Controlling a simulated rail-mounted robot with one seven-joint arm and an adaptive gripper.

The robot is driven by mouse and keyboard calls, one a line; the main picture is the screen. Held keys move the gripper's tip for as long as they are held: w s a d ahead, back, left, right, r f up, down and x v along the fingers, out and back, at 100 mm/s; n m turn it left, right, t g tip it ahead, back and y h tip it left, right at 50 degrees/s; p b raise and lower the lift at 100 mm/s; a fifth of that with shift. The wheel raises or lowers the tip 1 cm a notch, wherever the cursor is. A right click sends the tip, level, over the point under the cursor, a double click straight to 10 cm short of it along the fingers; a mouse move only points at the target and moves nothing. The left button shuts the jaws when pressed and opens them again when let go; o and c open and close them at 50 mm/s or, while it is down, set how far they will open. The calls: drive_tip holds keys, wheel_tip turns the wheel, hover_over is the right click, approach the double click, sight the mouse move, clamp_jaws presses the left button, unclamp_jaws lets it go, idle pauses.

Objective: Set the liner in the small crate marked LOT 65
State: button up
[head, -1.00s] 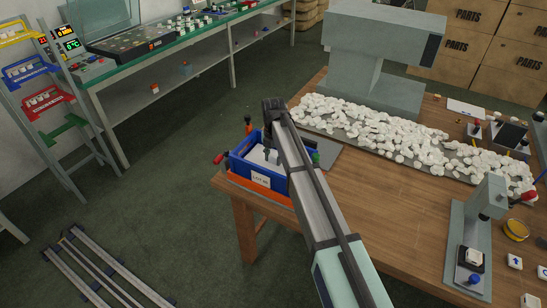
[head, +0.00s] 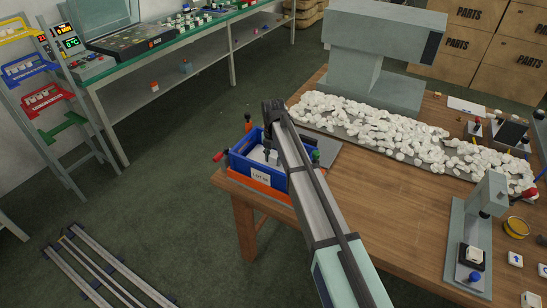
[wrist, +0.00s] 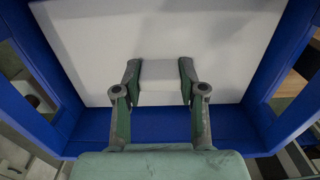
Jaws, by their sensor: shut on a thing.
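The small blue crate (head: 240,167) stands at the near left corner of the wooden table, with a white label on its front whose number is too blurred to read surely. The white liner (head: 257,154) is inside the crate walls; in the wrist view the liner (wrist: 220,40) is a flat pale sheet with a raised tab. My gripper (wrist: 160,78) is shut on that tab, one finger on each side. In the head view my gripper (head: 272,157) points down into the crate. Whether the liner touches the crate floor cannot be told.
An orange base (head: 258,186) lies under the crate. A red-tipped part (head: 219,156) and a green knob (head: 315,155) flank it. A tray of white pieces (head: 400,130) lies behind, below the grey machine (head: 375,60). Bare tabletop (head: 390,205) lies to the right.

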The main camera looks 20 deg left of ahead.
sight(273, 156)
drive_tip(key=shift+f, duration=0.7)
drive_tip(key=o, duration=1.2)
drive_tip(key=shift+r, duration=0.2)
drive_tip(key=shift+r+p, duration=1.75)
drive_tip(key=shift+r, duration=1.8)
drive_tip(key=shift+r, duration=0.15)
drive_tip(key=shift+r+p, duration=1.1)
drive_tip(key=shift+r, duration=0.8)
